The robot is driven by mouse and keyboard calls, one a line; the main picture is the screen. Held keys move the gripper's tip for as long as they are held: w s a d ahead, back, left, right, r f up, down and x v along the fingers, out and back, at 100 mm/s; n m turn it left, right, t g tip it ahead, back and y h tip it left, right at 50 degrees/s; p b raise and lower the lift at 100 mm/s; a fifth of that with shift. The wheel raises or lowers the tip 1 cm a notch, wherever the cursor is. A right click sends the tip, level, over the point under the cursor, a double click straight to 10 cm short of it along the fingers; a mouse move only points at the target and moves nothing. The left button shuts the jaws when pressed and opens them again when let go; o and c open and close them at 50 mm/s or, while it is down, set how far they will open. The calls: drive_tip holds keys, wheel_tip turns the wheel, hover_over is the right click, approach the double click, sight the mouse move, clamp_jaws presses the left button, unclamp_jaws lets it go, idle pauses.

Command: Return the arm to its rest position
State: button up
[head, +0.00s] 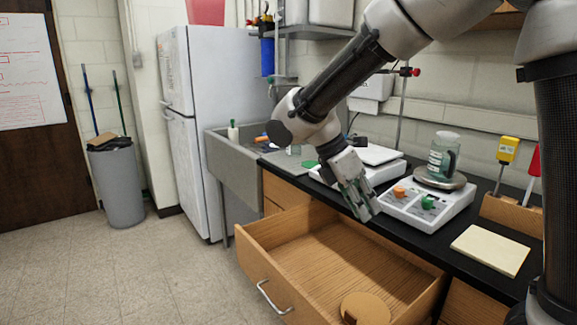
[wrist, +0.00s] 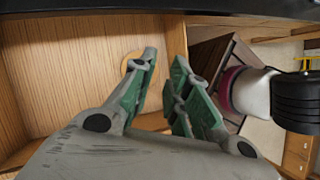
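My gripper (head: 362,200) hangs at the end of my arm above the open wooden drawer (head: 262,268), near the edge of the black counter. In the wrist view my gripper (wrist: 165,58) shows two green-padded fingers with a gap between their tips. Nothing is held between them. The drawer's wooden floor (wrist: 60,70) fills the left of the wrist view. A round flat wooden piece (head: 366,308) lies in the drawer, and part of it shows behind a finger in the wrist view (wrist: 129,63).
The black counter (head: 420,228) holds a hotplate (head: 425,203) with a glass jar (head: 443,153), a pale pad (head: 491,249) and a wooden tool holder (head: 512,214). A grey sink (head: 238,165) and white fridge (head: 222,100) stand beyond.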

drive_tip(key=s+d+r+m+t+y, duration=0.2)
drive_tip(key=s+d+m+y, duration=0.1)
drive_tip(key=s+d+m, duration=0.4)
drive_tip(key=s+d+r+m+t+y, duration=0.3)
drive_tip(key=s+d+m, duration=0.5)
drive_tip(key=d+m, duration=0.5)
drive_tip(key=shift+s+m, duration=0.25)
drive_tip(key=shift+m, duration=0.35)
